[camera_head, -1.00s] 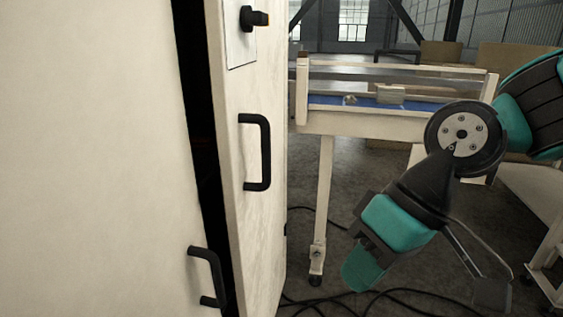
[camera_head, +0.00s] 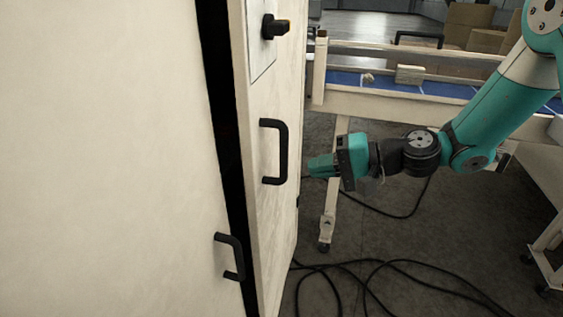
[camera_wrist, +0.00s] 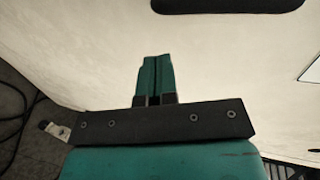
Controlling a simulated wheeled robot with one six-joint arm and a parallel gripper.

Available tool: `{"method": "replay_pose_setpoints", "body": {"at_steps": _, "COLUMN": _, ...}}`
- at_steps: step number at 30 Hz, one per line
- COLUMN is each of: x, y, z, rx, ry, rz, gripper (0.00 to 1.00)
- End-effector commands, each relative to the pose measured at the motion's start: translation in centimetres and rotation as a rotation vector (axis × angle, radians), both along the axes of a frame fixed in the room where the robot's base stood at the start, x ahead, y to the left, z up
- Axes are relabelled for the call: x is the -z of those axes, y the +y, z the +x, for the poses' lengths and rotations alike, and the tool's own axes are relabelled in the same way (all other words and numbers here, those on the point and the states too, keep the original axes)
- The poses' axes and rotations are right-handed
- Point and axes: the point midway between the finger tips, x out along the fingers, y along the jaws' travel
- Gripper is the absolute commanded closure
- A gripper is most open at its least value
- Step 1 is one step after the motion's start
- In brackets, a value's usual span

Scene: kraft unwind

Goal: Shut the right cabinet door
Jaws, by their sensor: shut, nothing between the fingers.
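The right cabinet door (camera_head: 272,215) is a cream panel with a black bar handle (camera_head: 275,151) and a black knob above it. It stands ajar, with a dark gap between it and the left door (camera_head: 110,160). My gripper (camera_head: 312,167) is shut and empty, just right of the handle in the head view; I cannot tell whether it touches the door. In the wrist view my closed teal fingers (camera_wrist: 155,78) point at the cream door face (camera_wrist: 90,50). Part of the black handle (camera_wrist: 225,5) shows at the top of that view.
The left door has its own black handle (camera_head: 230,257). A conveyor with a blue belt (camera_head: 440,88) stands behind the cabinet. Black cables (camera_head: 380,270) lie on the dark floor. Cardboard boxes (camera_head: 470,25) stand at the back right.

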Motion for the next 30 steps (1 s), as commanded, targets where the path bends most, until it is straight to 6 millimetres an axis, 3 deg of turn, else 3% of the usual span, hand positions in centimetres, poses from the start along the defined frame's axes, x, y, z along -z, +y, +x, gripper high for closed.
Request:
{"method": "replay_pose_setpoints", "body": {"at_steps": 6, "x": 0.9, "y": 4.3, "z": 0.9, "rx": -0.007, "ry": -0.001, "rz": -0.001, "gripper": 1.0}}
{"method": "replay_pose_setpoints", "body": {"at_steps": 12, "x": 0.9, "y": 6.7, "z": 1.6, "rx": -0.003, "ry": 0.0, "rz": -0.002, "gripper": 1.0}}
{"method": "replay_pose_setpoints", "body": {"at_steps": 30, "x": 1.1, "y": 7.7, "z": 2.5, "rx": 0.012, "ry": -0.001, "rz": -0.002, "gripper": 1.0}}
